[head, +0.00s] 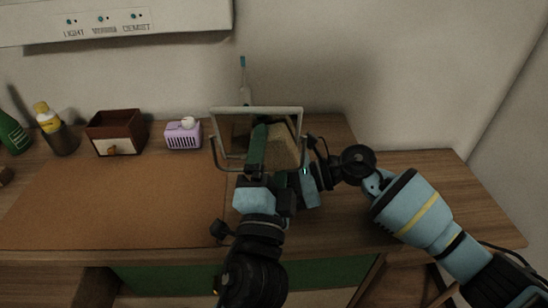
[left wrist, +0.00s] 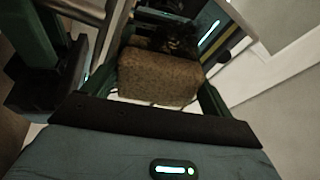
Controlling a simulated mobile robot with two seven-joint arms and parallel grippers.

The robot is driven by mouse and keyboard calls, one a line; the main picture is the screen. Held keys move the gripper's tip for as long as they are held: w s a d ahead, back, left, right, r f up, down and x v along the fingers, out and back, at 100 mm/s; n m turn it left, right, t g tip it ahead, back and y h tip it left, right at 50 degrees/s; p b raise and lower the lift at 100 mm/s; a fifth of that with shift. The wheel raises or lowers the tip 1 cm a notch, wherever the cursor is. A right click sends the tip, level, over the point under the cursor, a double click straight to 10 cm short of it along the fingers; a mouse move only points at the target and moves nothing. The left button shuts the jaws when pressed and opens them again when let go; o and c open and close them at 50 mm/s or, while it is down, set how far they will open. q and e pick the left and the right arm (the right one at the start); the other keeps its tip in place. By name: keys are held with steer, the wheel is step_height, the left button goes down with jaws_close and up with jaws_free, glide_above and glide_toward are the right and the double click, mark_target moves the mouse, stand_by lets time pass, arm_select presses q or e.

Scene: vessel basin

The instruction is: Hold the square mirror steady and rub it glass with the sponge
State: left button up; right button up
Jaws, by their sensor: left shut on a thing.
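The square mirror (head: 258,110) stands upright on the wooden table in the head view, with a pale frame and dark side brackets. My left gripper (head: 271,148) is in front of its glass, shut on a tan sponge (head: 287,154). The sponge (left wrist: 158,78) sits between the green fingers in the left wrist view. It overlaps the glass in the head view; I cannot tell whether it touches. My right gripper (head: 310,180) is at the mirror's lower right side. Its fingertips are hidden, so its grip on the frame is unclear.
A brown drawer box (head: 117,133), a lilac basket (head: 183,134), a yellow-topped bottle (head: 56,128) and a green bottle (head: 12,132) stand along the back left. A toothbrush-like blue-tipped item (head: 243,75) rises behind the mirror. The brown mat (head: 110,200) is clear.

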mark_target(230, 140)
arm_select(q)
steer(key=shift+w+a+r, duration=0.1)
steer(key=shift+w+a, duration=0.05)
steer(key=shift+a, duration=1.6)
arm_select(e)
steer(key=shift+f, duration=0.1)
arm_select(q)
steer(key=shift+a, duration=2)
steer(key=shift+d, duration=2.15)
steer(key=shift+d, duration=0.1)
